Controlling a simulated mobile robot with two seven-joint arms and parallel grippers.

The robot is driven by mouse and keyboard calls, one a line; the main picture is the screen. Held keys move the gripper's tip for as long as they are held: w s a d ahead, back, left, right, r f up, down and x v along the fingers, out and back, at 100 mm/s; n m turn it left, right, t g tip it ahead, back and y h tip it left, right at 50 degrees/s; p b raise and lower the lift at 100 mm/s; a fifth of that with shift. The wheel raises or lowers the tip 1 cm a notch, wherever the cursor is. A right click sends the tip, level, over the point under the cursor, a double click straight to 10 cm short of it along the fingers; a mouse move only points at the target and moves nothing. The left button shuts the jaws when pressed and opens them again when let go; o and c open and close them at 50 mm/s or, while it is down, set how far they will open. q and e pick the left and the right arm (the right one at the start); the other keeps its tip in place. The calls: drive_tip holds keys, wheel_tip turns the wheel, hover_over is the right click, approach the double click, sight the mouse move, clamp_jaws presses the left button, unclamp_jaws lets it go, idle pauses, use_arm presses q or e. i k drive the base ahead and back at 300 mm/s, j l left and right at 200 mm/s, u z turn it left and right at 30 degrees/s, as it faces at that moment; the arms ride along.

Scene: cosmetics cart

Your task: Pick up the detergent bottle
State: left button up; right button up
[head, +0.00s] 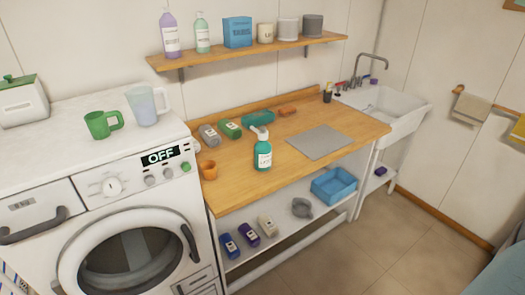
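A teal bottle (263,157) with a white spray or pump top and a white label stands upright on the wooden counter (236,184), near its front edge. A purple bottle (170,36) and a pale green bottle (202,36) stand upright on the wall shelf. I cannot read the labels, so I cannot tell for sure which one is the detergent. Neither of my grippers shows in the head view.
The washing machine (70,235) is at left, the sink (392,112) at right. Open floor (400,240) lies in front.

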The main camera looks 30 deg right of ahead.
sight(264, 149)
drive_tip(key=i+l, duration=0.15)
drive_tip(key=l, duration=0.25)
drive_tip(key=i+l, duration=0.15)
drive_tip(key=l, duration=0.25)
drive_tip(key=i+l, duration=0.15)
drive_tip(key=l, duration=0.25)
drive_tip(key=i+l, duration=0.15)
drive_tip(key=l, duration=0.25)
drive_tip(key=i+l, duration=0.2)
drive_tip(key=l, duration=0.2)
drive_tip(key=i+l, duration=0.15)
drive_tip(key=l, duration=0.25)
drive_tip(key=i+l, duration=0.15)
drive_tip(key=l, duration=0.25)
